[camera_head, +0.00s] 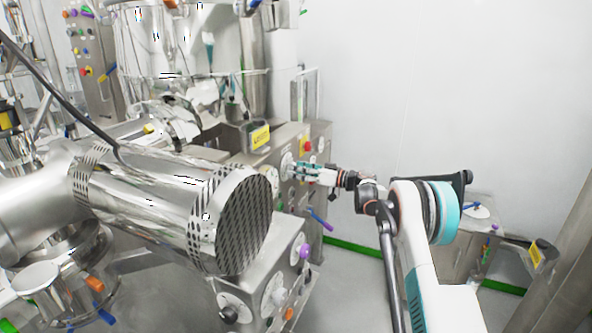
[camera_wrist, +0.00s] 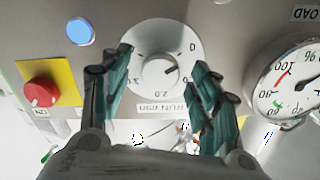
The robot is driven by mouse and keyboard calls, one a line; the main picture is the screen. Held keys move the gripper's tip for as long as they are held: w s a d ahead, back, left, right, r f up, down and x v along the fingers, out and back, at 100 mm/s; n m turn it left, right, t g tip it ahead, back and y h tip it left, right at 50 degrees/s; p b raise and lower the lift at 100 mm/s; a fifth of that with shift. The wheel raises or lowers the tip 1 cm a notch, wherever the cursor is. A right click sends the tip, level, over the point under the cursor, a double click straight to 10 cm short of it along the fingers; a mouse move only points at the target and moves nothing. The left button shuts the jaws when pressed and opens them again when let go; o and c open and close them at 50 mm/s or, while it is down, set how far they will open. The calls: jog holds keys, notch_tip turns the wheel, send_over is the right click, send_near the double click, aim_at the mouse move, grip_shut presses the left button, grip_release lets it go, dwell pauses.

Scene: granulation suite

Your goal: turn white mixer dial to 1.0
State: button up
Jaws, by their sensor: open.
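The white mixer dial (camera_wrist: 158,75) is a round knob on a white scale plate (camera_wrist: 160,38) with printed numbers, including 0 and 2.0. The plate and its label read upside down in the wrist view. A dark pointer mark on the knob points to the right in that view. My gripper (camera_wrist: 163,62) is open, its teal fingers on either side of the knob, with a gap visible around it. In the head view my gripper (camera_head: 294,170) reaches the steel control panel (camera_head: 268,182) from the right, where it partly hides the dial plate.
In the wrist view, a red button (camera_wrist: 40,92) on a yellow plate and a blue button (camera_wrist: 80,32) are at the left. A round gauge (camera_wrist: 287,85) is at the right. In the head view, a large perforated steel cylinder (camera_head: 160,205) fills the left foreground.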

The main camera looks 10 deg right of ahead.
jog(key=shift+w+a, duration=0.35)
jog(key=shift+a, duration=0.2)
jog(key=c, duration=1.1)
jog(key=shift+o, duration=0.2)
jog(key=shift+m+b, duration=0.3)
jog(key=shift+b, duration=0.05)
jog(key=shift+m+b, duration=3.4)
jog(key=shift+m, duration=2.1)
jog(key=shift+r, duration=0.1)
